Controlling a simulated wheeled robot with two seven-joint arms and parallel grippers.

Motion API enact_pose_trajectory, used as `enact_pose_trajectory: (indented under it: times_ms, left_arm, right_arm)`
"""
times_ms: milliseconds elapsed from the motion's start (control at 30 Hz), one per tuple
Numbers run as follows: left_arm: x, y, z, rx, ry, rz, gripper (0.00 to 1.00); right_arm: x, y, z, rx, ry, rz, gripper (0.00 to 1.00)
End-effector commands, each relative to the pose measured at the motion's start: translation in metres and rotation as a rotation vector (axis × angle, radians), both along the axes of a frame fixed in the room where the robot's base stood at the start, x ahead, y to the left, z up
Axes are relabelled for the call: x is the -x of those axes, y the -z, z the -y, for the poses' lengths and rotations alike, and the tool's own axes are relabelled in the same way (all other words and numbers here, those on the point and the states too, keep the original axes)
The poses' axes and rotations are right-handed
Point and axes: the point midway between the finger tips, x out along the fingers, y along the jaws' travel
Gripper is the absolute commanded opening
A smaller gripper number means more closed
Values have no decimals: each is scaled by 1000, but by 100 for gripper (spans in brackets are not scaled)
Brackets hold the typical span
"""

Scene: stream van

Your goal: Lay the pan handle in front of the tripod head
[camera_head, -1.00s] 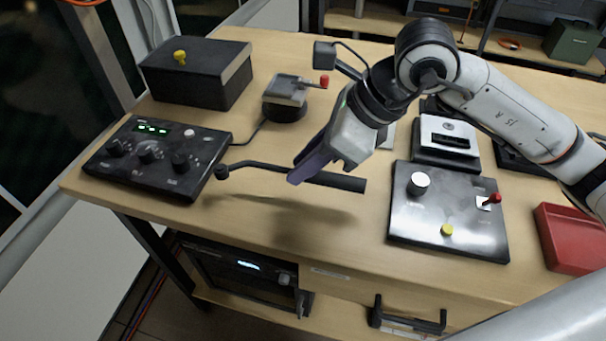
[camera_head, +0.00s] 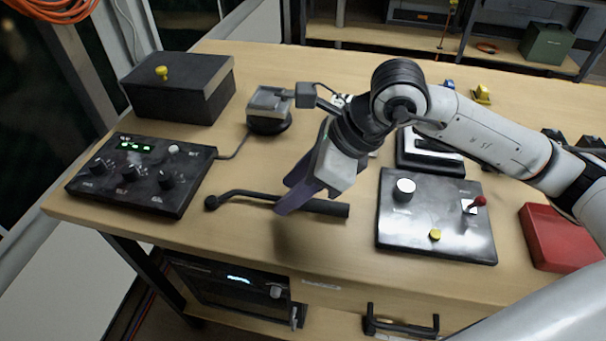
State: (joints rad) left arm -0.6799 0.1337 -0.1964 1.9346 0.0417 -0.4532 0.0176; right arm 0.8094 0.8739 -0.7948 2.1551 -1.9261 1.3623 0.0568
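The pan handle (camera_head: 330,208), a thin black rod with a round knob at its left end and a thicker grip at its right, lies on the wooden table near the front edge. The tripod head (camera_head: 268,105), a grey block on a round black base, stands farther back, slightly left of the handle's middle. My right gripper (camera_head: 283,198) points down-left at the handle's middle; its two purple fingers look apart, and they hide part of the rod. Whether they touch it I cannot tell. My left gripper is out of view.
A control box (camera_head: 145,172) with knobs is left of the handle, a black case (camera_head: 180,88) behind it. A black panel (camera_head: 437,218) with a red lever and a red tray (camera_head: 560,238) are to the right. Bare table (camera_head: 250,235) lies in front of the handle.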

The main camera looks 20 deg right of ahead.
Motion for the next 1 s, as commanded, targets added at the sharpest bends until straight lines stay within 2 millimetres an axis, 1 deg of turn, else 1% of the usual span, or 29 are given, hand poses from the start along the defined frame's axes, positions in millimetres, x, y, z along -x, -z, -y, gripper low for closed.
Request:
enact_pose_trajectory:
  times_ms: [167, 400, 533, 700, 1000]
  left_arm:
    - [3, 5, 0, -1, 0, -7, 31]
    - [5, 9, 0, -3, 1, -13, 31]
    - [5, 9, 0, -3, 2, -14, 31]
    - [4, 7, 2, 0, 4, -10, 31]
    - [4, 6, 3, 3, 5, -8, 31]
  right_arm:
    - [7, -24, 14, 2, 3, 6, 38]
    - [23, -68, 37, 2, 4, 6, 38]
    - [29, -85, 46, 2, 2, 4, 38]
    - [34, -96, 51, 1, 0, 1, 38]
    - [35, -98, 52, 1, 0, 1, 38]
